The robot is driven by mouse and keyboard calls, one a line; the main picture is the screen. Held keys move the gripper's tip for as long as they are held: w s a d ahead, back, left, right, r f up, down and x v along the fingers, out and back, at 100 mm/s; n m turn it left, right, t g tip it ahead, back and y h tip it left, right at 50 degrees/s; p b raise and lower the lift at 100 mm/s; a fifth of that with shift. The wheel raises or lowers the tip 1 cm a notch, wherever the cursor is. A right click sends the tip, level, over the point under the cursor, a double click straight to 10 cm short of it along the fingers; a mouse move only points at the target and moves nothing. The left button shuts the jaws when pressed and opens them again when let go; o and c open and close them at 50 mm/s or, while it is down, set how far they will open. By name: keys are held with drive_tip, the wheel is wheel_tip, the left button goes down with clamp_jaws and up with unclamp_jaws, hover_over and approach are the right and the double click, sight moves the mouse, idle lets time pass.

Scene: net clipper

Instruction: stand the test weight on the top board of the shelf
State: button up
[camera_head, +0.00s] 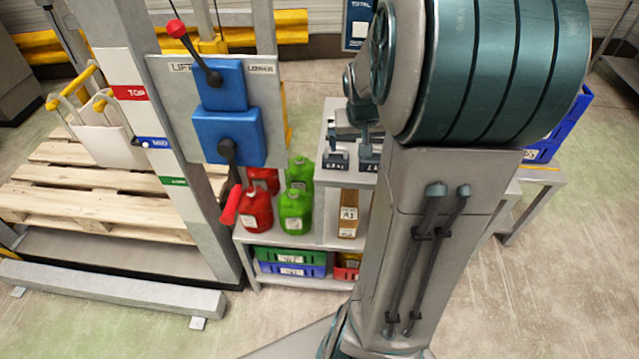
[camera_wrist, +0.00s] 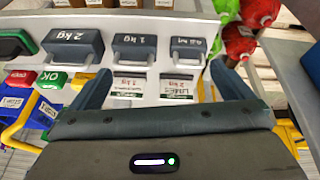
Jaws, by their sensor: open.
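Dark grey weights stand in a row on the pale top board (camera_head: 327,126) of the shelf. In the wrist view they are marked 2 kg (camera_wrist: 75,46), 1 kg (camera_wrist: 135,49) and what looks like 0.5 kg (camera_wrist: 189,49). Two also show in the head view, the 0.5 kg one (camera_head: 336,158) and another beside it (camera_head: 369,157). I cannot tell which is the test weight. My gripper (camera_wrist: 160,72) is open and empty, its fingers apart in front of the row. In the head view my arm hides most of it and part of the shelf.
White labels (camera_wrist: 175,86) sit below the weights. Red (camera_head: 256,207) and green (camera_head: 295,210) jugs stand on a lower board, beside a brown A1 box (camera_head: 348,214). Crates (camera_head: 290,262) lie beneath. A post with blue lever boxes (camera_head: 228,137) and a wooden pallet (camera_head: 90,190) are left.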

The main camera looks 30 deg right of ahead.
drive_tip(key=s+a+r+n+y, duration=0.1)
drive_tip(key=s+a+r+n, duration=0.1)
drive_tip(key=s+a, duration=0.5)
drive_tip(key=s+a+r+n+y, duration=0.1)
drive_tip(key=s+a+r, duration=0.3)
drive_tip(key=a, duration=0.9)
drive_tip(key=s+n, duration=0.1)
drive_tip(key=s, duration=0.2)
drive_tip(key=shift+s+n, duration=0.15)
drive_tip(key=shift+n, duration=0.25)
